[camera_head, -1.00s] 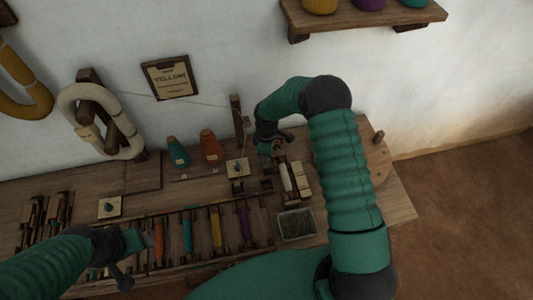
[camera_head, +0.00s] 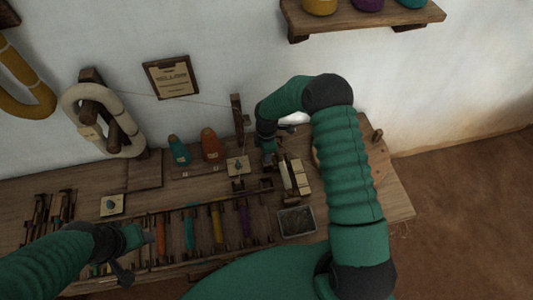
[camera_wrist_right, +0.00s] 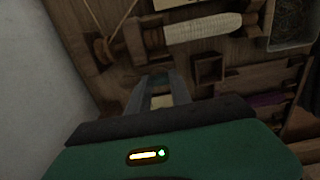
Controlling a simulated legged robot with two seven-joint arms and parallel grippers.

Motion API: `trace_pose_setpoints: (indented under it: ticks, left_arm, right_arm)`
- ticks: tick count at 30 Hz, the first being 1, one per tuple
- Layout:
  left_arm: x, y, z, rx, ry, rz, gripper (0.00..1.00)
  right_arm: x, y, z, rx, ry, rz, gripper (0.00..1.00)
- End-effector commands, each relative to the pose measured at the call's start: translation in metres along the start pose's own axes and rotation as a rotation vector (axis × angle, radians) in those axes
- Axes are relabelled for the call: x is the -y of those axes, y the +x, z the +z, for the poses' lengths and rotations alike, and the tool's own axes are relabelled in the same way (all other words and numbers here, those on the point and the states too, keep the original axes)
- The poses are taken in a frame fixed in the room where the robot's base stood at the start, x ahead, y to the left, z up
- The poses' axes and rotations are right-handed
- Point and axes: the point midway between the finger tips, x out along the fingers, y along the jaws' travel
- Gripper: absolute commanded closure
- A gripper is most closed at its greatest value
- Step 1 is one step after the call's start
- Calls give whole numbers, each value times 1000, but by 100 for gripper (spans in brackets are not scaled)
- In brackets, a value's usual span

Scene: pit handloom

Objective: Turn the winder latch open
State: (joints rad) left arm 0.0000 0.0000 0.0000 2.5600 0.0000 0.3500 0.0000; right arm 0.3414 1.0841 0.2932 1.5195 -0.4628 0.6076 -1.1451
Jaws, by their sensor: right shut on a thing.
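The winder (camera_head: 292,176) stands at the right of the bench, with a cream-wound bobbin lying in it. In the right wrist view the bobbin (camera_wrist_right: 203,27) shows at the top, beyond my fingers. My right gripper (camera_head: 268,158) reaches down at the winder's back left end. In the wrist view its fingers (camera_wrist_right: 158,82) are close together at the winder's wooden end, shut on a small part that I take for the latch; they mostly hide it, so its angle cannot be told. My left gripper (camera_head: 137,238) hangs over the bench's front left; its jaws are unclear.
A rack of coloured bobbins (camera_head: 217,226) lies along the front. A grey tray (camera_head: 297,222) sits right of it. Teal (camera_head: 179,151) and orange (camera_head: 211,145) cones stand at the back, near an upright post (camera_head: 238,118). A wall sign (camera_head: 171,77) hangs behind.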

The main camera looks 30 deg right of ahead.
Motion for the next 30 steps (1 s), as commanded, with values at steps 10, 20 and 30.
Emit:
trace_pose_setpoints:
  ticks: [10, 20, 30]
  left_arm:
    - [0, 0, 0, 0, 0, 0, 41]
    - [0, 0, 0, 0, 0, 0, 41]
    - [0, -3, -1, 0, 0, 0, 41]
  right_arm:
    - [-3, -2, 1, 0, 0, 9, 53]
    - [-2, -4, 0, 0, 1, 4, 53]
    - [-3, -85, 1, 0, 1, 10, 53]
